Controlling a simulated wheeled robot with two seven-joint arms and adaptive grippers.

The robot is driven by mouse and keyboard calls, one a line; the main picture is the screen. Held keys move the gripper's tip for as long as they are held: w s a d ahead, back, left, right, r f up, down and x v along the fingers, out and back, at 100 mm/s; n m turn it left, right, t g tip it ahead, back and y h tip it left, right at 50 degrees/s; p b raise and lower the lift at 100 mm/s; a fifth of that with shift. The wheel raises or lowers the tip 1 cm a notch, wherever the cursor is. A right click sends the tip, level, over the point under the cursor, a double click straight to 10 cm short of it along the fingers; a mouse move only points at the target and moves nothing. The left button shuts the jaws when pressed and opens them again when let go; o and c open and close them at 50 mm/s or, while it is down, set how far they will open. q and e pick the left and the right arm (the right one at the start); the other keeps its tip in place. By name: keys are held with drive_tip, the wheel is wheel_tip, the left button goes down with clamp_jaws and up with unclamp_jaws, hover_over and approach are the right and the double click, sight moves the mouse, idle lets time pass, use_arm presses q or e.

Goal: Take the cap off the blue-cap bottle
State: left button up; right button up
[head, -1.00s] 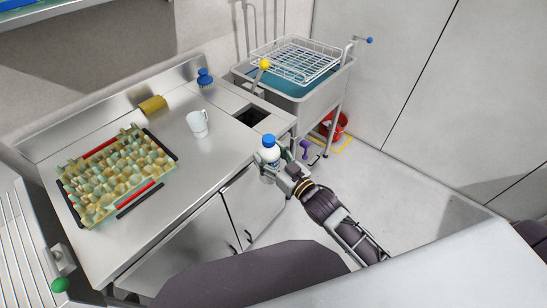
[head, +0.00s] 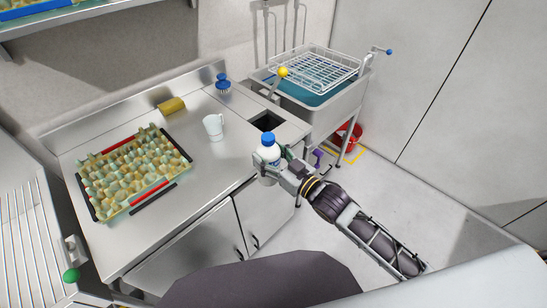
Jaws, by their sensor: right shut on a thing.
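A white bottle (head: 267,156) with a blue cap (head: 267,138) is held upright in my right gripper (head: 269,171), near the counter's front right edge. The right gripper is shut on the bottle's body, below the cap. The cap sits on top of the bottle. The gripper's arm comes in from the lower right. My left gripper is not in view.
The steel counter (head: 200,200) holds an egg tray (head: 150,207), a white mug (head: 213,127), a yellow roll (head: 172,105) and a blue brush (head: 223,82). A dark square opening (head: 266,122) lies behind the bottle. A sink (head: 320,107) with a wire rack (head: 315,67) stands at the back.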

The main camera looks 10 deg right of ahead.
sight(260, 149)
drive_tip(key=shift+n+g+y, duration=0.6)
drive_tip(key=shift+n+y, duration=0.1)
drive_tip(key=shift+y, duration=0.2)
drive_tip(key=shift+w+a+r, duration=0.1)
drive_tip(key=shift+a+r, duration=1.3)
drive_tip(key=shift+r, duration=0.05)
